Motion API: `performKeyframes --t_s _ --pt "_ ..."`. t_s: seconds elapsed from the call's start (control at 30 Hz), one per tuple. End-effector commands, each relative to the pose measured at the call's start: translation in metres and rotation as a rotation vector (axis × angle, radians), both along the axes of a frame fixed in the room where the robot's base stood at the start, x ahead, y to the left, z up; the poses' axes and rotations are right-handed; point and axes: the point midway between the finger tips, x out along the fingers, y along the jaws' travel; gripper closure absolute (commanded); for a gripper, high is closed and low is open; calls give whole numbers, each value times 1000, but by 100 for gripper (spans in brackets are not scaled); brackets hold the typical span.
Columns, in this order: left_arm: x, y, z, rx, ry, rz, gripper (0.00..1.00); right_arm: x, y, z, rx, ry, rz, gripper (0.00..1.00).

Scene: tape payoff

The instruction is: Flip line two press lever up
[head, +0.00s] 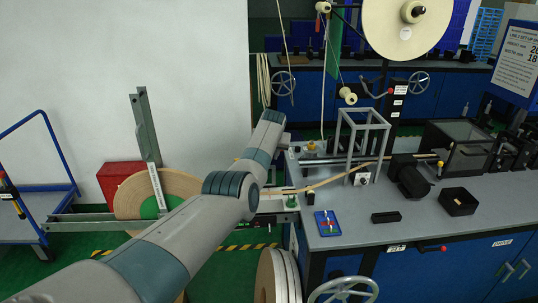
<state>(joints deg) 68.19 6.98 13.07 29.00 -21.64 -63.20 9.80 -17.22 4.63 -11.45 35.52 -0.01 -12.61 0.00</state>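A lever with a red knob (443,248) sticks out from the front edge of the near grey bench, at the right. Another red-knobbed lever (390,92) shows on a dark post under the large cream reel. I cannot tell which is line two's press lever. My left arm crosses from the lower left to the bench's back left corner. I cannot make out its gripper beyond the last visible link. My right arm and gripper are not in view.
The near bench (368,222) carries a grey frame (363,130), a black motor-like block (410,176), an open black box (458,201) and a blue tray (327,223). A handwheel (343,290) stands at its front. A sign (518,56) reading line 2 stands at the right.

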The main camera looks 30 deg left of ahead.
Motion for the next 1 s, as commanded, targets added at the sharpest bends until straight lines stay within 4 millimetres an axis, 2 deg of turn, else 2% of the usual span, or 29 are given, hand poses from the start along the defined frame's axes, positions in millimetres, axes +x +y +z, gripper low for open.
performKeyframes --t_s 0.03,0.1,0.3,0.57,1.0 --pt "1 9 9 12 -12 9 100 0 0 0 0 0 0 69" --pt "1 10 8 13 -11 9 96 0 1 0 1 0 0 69" --pt "0 7 4 7 -3 7 49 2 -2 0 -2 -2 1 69" --pt "-1 3 1 4 1 4 49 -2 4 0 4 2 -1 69" --pt "-3 1 5 3 1 4 49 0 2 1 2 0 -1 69"
